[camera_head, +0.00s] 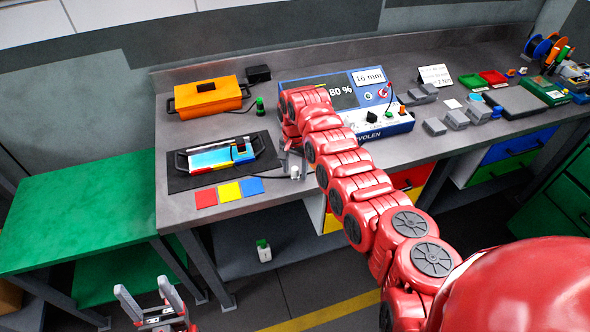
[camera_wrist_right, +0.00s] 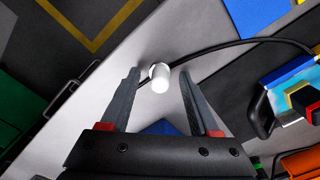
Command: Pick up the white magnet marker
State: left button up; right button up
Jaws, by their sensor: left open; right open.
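The white magnet marker (camera_head: 295,173) is a small white cylinder on the grey workbench near its front edge, right of the colored squares. In the right wrist view the marker (camera_wrist_right: 160,78) appears between the two fingertips of my right gripper (camera_wrist_right: 160,73), with gaps on both sides. My right gripper is open and empty, and the arm partly hides it in the head view (camera_head: 290,160). My left gripper (camera_head: 148,292) is open and empty, low in front of the green table and far from the marker.
A black mat (camera_head: 180,182) with a blue-and-yellow tool lies left of the marker. A thin black cable runs past the marker. Red, yellow and blue squares (camera_head: 229,191) lie along the front edge. An orange case (camera_head: 208,97) and a blue-and-white device (camera_head: 378,121) stand farther back.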

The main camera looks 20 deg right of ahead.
grip_shut()
jog(key=shift+r, duration=0.15)
dwell(0.4)
